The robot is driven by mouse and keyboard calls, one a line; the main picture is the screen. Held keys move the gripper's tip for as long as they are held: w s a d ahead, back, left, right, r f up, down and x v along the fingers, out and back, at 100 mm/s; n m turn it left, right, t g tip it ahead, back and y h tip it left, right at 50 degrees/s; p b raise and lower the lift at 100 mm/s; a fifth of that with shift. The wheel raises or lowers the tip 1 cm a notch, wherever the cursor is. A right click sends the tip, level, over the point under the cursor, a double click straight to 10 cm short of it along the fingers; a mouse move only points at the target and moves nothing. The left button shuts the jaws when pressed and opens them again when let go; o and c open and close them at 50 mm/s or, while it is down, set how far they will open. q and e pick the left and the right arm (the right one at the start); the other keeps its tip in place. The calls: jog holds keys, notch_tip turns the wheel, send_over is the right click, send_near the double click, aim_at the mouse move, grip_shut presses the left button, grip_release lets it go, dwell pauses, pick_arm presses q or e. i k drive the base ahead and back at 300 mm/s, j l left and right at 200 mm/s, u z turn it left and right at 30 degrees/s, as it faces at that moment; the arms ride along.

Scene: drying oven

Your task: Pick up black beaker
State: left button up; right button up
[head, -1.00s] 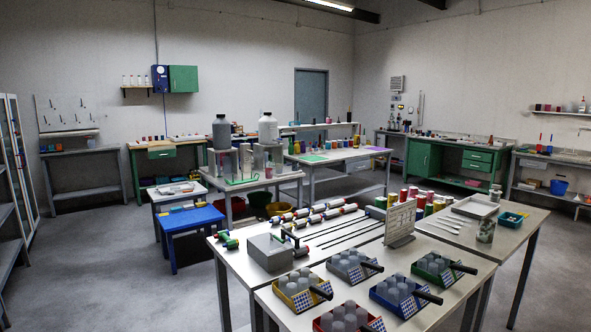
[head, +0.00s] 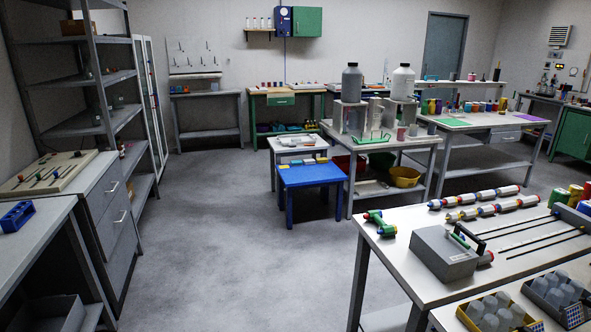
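I cannot make out a clear black beaker in the head view. A large dark grey bottle (head: 352,84) with a cap stands on a raised stand on the table in the middle distance. A pale bottle (head: 402,84) stands to its right. Neither of my grippers is in view.
A table (head: 405,222) with a grey box (head: 444,254) and several cup trays is close at the right. A blue table (head: 310,176) stands mid-room. A shelf rack (head: 100,75) and drawer cabinet (head: 112,210) line the left. Open floor (head: 215,235) lies between.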

aim_at(431, 127)
jog(key=i+j+u, duration=0.2)
jog(key=i, duration=0.85)
jog(key=i+j+u, duration=0.2)
jog(key=i, duration=0.85)
jog(key=i+z, duration=0.25)
jog(key=i, duration=0.25)
jog(key=i+z, duration=0.25)
jog(key=i, duration=0.25)
jog(key=i+z, duration=0.25)
jog(key=i, duration=0.2)
jog(key=i+j+z, duration=0.25)
jog(key=i, duration=0.2)
jog(key=i+l+z, duration=0.25)
jog(key=z, duration=0.2)
jog(key=i+l+z, duration=0.1)
jog(key=i+z, duration=0.85)
jog(key=i+j+z, duration=0.2)
jog(key=i+z, duration=0.25)
jog(key=i, duration=1.05)
jog(key=i+l, duration=0.1)
jog(key=i, duration=0.9)
jog(key=i+u, duration=0.2)
jog(key=i, duration=0.35)
jog(key=i+u, duration=0.25)
jog(key=i, duration=0.25)
jog(key=i+l+u, duration=0.2)
jog(key=i, duration=0.35)
jog(key=i+l+u, duration=0.2)
jog(key=i, duration=0.3)
